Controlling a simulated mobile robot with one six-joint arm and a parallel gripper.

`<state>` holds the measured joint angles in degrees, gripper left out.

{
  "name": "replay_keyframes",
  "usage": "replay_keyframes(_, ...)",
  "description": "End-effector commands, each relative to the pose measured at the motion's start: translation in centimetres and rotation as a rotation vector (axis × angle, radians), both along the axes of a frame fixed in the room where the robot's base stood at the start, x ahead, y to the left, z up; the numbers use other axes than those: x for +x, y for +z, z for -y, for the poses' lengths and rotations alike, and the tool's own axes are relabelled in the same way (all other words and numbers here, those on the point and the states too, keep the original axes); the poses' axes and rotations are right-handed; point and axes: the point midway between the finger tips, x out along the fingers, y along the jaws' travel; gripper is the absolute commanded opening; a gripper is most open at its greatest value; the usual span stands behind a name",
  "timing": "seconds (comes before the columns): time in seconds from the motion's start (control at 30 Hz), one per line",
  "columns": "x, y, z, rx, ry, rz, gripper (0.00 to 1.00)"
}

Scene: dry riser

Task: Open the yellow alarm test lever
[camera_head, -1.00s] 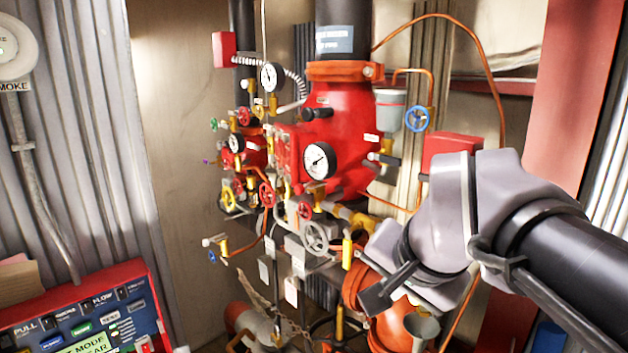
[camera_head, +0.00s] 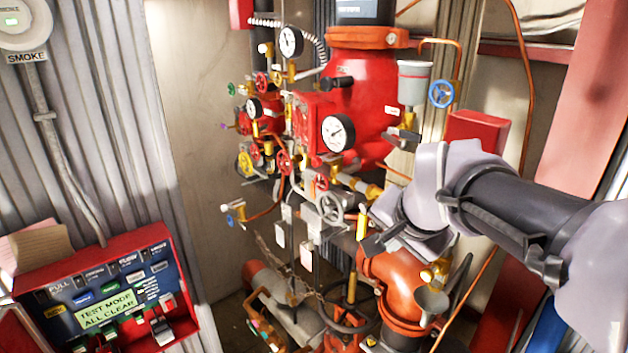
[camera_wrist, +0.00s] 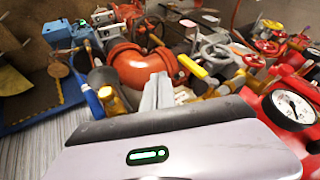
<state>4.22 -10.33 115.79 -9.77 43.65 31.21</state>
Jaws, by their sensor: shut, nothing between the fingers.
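A yellow lever (camera_head: 362,227) stands upright on the pipework, just right of a grey handwheel in the head view. A yellow lever that looks like the same one shows in the wrist view (camera_wrist: 192,66), lying slantwise beyond my fingers and to their right. No label on it can be read, so I cannot confirm it is the alarm test lever. My gripper (camera_head: 372,244) is shut and empty, close beside the lever in the head view. Its fingers (camera_wrist: 157,92) are together in the wrist view. Whether they touch the lever cannot be told.
A grey handwheel (camera_head: 332,208), a pressure gauge (camera_head: 337,133) and the red valve body (camera_head: 362,100) crowd the area. An orange pipe elbow (camera_head: 392,280) lies below my gripper. A red-framed alarm panel (camera_head: 105,300) reads "TEST MODE ALL CLEAR" at lower left.

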Motion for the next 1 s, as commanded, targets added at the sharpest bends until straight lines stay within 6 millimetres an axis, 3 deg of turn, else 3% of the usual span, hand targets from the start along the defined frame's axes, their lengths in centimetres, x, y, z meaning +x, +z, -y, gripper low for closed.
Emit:
replay_keyframes(0.07, 0.9, -1.4, 0.0, -0.002, 0.001, -0.005, 0.00)
replay_keyframes(0.3, 3.7, -1.2, -2.0, -0.001, 0.003, -0.001, 0.00)
replay_keyframes(0.83, 4.4, -1.5, -2.4, 0.004, 0.001, 0.006, 0.00)
replay_keyframes(1.0, 5.4, -2.0, -2.5, 0.032, 0.001, 0.045, 0.00)
